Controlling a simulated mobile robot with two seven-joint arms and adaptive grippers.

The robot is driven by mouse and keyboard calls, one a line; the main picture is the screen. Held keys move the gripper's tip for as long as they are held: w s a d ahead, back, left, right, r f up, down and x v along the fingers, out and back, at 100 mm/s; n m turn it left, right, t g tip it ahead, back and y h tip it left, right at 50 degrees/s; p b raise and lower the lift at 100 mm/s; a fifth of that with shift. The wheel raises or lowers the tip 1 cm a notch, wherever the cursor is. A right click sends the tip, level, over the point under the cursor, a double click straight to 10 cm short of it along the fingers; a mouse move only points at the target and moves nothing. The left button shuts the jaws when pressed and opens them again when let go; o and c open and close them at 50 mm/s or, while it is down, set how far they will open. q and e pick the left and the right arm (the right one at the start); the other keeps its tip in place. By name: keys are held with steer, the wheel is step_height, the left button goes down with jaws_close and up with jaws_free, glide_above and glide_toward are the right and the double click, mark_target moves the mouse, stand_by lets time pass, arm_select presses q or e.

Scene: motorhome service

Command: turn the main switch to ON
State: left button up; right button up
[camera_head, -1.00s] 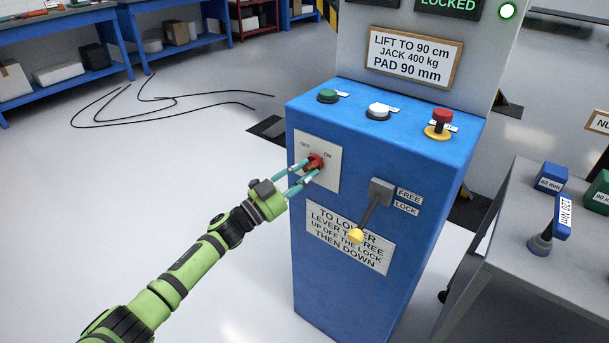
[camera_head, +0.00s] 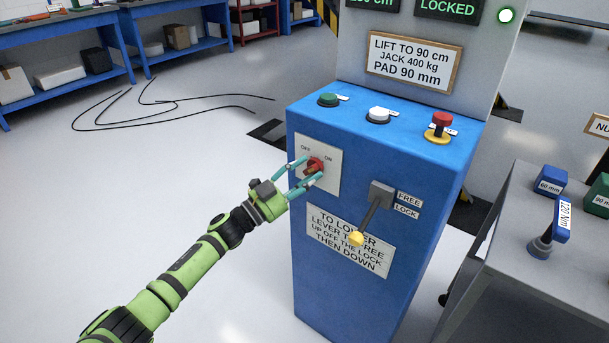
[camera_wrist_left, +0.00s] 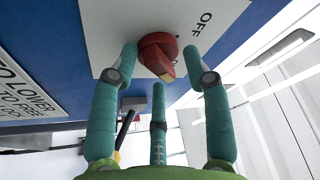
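The main switch is a red rotary knob (camera_head: 315,166) on a pale plate (camera_head: 332,185) marked OFF and ON, on the front of a blue cabinet (camera_head: 345,285). My left gripper (camera_head: 305,174) is at the knob, fingers spread around it. In the left wrist view the red knob (camera_wrist_left: 157,54) stands between the open fingertips (camera_wrist_left: 160,65), with a small gap visible beside it. Its yellow-tipped end points down and slightly right there, away from the OFF lettering. The ON lettering is mostly hidden by a finger in that view. My right gripper is not in view.
A lever with a yellow knob (camera_head: 356,239) sits just right of the plate, by FREE and LOCK labels. Green (camera_head: 327,98), white (camera_head: 378,115) and red (camera_head: 441,120) buttons are on top. A green LOCKED display (camera_head: 447,8) is lit. A grey table (camera_head: 530,275) stands right.

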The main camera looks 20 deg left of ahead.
arm_select(q)
steer(key=shift+f, duration=0.1)
steer(key=shift+s+a+f, duration=0.1)
steer(key=shift+s+a, duration=0.05)
steer(key=shift+s, duration=0.05)
steer(key=v, duration=1.1)
steer(key=shift+s, duration=0.25)
steer(key=shift+a, duration=0.15)
